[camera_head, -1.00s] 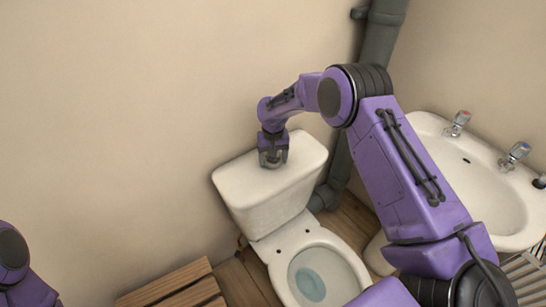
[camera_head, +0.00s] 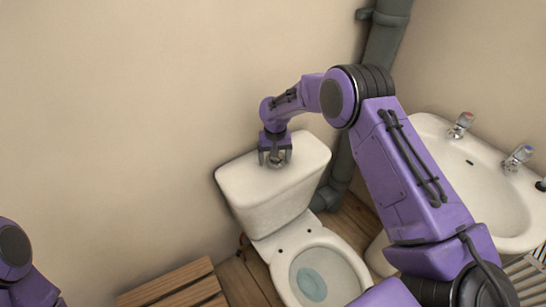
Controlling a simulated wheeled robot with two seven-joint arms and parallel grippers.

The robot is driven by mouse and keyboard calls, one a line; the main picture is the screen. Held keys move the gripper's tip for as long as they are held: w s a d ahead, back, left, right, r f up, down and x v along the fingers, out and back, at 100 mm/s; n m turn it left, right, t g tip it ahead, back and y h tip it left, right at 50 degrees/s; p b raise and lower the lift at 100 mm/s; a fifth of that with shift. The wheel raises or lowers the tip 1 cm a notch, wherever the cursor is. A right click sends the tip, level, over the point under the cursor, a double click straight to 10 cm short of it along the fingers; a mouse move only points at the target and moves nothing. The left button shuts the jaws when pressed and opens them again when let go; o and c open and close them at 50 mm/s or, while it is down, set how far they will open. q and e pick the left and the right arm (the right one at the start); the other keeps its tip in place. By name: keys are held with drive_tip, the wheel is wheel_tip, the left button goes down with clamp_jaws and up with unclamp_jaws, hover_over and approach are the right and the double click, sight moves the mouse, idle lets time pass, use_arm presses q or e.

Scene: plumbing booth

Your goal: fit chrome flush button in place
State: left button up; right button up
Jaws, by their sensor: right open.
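The white toilet cistern (camera_head: 300,180) stands against the wall, with its lid on top. The chrome flush button (camera_head: 275,160) shows as a small round metallic piece at the top of the lid, between my right gripper's fingers. My right gripper (camera_head: 275,162) points down over the lid with its fingers apart, one on each side of the button. I cannot tell whether the button sits fully in its hole, as the fingers partly hide it. Of my left arm, only a purple part shows at the lower left; its gripper is out of view.
The toilet bowl (camera_head: 318,270) is open below the cistern. A grey pipe (camera_head: 378,70) runs down the corner behind it. A washbasin (camera_head: 480,175) with two taps stands at the right. A slatted wooden bench (camera_head: 172,287) is at the lower left.

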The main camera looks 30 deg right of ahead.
drive_tip(key=shift+s+d+f+g, duration=0.25)
drive_tip(key=shift+s+f+g, duration=0.05)
drive_tip(key=shift+s+f, duration=0.35)
drive_tip(key=r, duration=0.2)
drive_tip(key=w+r+b, duration=0.1)
drive_tip(key=r, duration=0.1)
drive_tip(key=shift+d+r, duration=0.1)
drive_tip(key=shift+d, duration=0.2)
wheel_tip(320, 180, up, 8)
drive_tip(key=shift+a+f, duration=0.25)
drive_tip(key=shift+a, duration=0.2)
drive_tip(key=shift+a+r, duration=0.1)
drive_tip(key=shift+a, duration=0.05)
